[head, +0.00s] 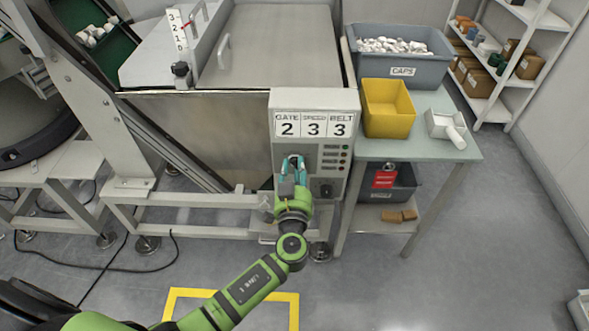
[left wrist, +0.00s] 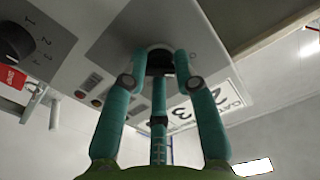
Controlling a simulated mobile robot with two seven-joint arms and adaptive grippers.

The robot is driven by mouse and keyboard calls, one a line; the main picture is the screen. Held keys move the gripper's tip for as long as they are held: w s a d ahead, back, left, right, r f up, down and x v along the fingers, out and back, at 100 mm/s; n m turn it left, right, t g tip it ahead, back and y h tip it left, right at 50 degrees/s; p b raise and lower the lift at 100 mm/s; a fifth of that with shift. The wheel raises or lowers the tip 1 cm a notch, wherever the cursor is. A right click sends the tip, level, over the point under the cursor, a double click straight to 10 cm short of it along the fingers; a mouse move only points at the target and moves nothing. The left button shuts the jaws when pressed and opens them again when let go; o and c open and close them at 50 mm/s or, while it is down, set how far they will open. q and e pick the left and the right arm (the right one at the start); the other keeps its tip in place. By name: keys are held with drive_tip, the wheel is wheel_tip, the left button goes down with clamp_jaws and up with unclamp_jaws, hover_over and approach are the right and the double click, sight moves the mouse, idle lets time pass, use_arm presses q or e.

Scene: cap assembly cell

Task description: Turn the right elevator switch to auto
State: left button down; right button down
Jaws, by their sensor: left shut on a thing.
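A grey control box (head: 309,160) carries the labels GATE 2, SPEED 3 and BELT 3. My left gripper (head: 293,164) reaches up to its front with teal fingers. In the left wrist view, the fingers (left wrist: 161,62) are closed around a black switch knob (left wrist: 160,57) on the panel face (left wrist: 115,50). The fingers hide much of the knob, and its setting cannot be read. A second black knob (head: 327,188), at the panel's lower right, stands free; it also shows in the left wrist view (left wrist: 14,42) beside the numbers 1, 2, 3. My right gripper is not in view.
Several small indicators or buttons (head: 345,155) line the panel's right side. A side table (head: 420,145) stands to the right with a yellow bin (head: 388,110), a grey CAPS bin (head: 405,52) and a white scoop (head: 446,127). A red tag (head: 383,180) hangs below. Open floor lies in front.

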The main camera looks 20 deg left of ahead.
use_arm(q)
drive_tip(key=shift+f+m+b, duration=0.1)
drive_tip(key=shift+m+b, duration=0.2)
drive_tip(key=m+b, duration=0.1)
drive_tip(key=m, duration=0.1)
drive_tip(key=shift+m, duration=0.3)
drive_tip(key=shift+m+b, duration=0.45)
drive_tip(key=shift+m, duration=2.05)
drive_tip(key=c, duration=1)
unclamp_jaws()
drive_tip(key=shift+o, duration=0.2)
